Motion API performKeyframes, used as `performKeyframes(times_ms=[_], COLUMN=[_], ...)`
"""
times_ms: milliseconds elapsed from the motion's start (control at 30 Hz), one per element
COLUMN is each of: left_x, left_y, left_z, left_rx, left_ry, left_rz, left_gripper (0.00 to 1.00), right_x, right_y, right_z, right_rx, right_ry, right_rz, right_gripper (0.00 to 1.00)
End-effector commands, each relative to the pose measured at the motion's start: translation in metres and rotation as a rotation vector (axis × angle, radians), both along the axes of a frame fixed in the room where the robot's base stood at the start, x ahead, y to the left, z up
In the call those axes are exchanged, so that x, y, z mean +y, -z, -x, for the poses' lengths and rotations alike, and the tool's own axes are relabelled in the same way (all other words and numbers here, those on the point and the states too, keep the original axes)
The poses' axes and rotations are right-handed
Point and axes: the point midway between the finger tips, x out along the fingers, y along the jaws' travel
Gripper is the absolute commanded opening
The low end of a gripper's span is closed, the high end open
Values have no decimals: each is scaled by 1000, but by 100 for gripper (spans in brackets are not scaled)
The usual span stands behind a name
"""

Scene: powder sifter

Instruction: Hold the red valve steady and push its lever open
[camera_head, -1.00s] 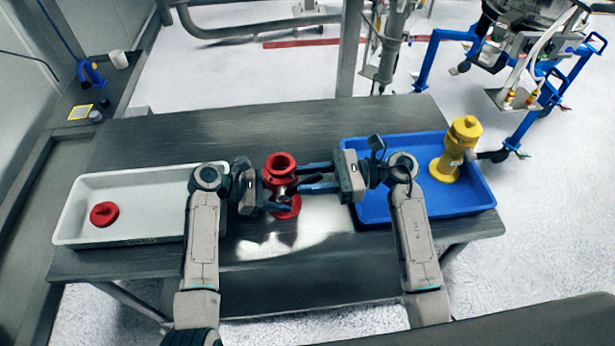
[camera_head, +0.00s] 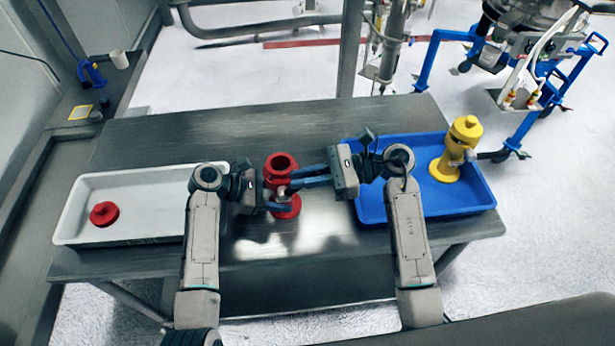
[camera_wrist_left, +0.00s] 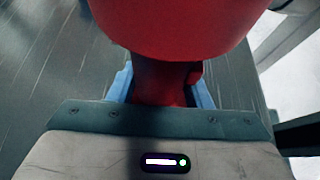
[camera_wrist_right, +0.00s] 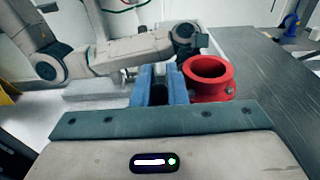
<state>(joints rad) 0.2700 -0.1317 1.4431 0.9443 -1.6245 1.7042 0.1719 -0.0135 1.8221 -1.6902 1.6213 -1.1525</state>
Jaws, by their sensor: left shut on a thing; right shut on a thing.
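The red valve (camera_head: 279,170) stands upright on the table between my arms, its round open top facing up. My left gripper (camera_head: 277,204) is shut around the valve's narrow body from the left, below the top flange. In the left wrist view the red body (camera_wrist_left: 160,85) sits between the blue fingers. My right gripper (camera_head: 292,186) reaches in from the right, its fingers at the small grey lever (camera_head: 283,190) on the valve's side. In the right wrist view its fingers are close together beside the valve (camera_wrist_right: 210,78), with something dark between them; the lever is mostly hidden.
A white tray (camera_head: 140,178) on the left holds a red cap (camera_head: 104,214). A blue tray (camera_head: 380,213) on the right holds a yellow valve (camera_head: 446,166). The table (camera_head: 250,125) is clear behind the red valve.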

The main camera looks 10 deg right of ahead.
Motion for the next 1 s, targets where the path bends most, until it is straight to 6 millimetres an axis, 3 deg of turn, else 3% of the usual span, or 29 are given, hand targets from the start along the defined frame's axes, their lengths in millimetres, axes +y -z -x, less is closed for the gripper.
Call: performKeyframes(times_ms=[300,733,767,867,1000], left_x=[0,0,0,0,0], left_y=[0,0,0,0,0], left_z=[0,0,0,0,0], left_rx=[1,0,0,0,0], left_ry=[0,0,0,0,0], left_rz=[1,1,1,1,1], left_gripper=[32,32,32,32,32], right_x=[17,18,18,18,18], right_y=[-10,-9,-9,-10,-10], right_z=[0,0,0,0,0], right_rx=[-2,6,6,5,4], right_ry=[1,3,3,3,3], right_rz=[247,293,293,292,291], right_gripper=[0,0,14,34,35])
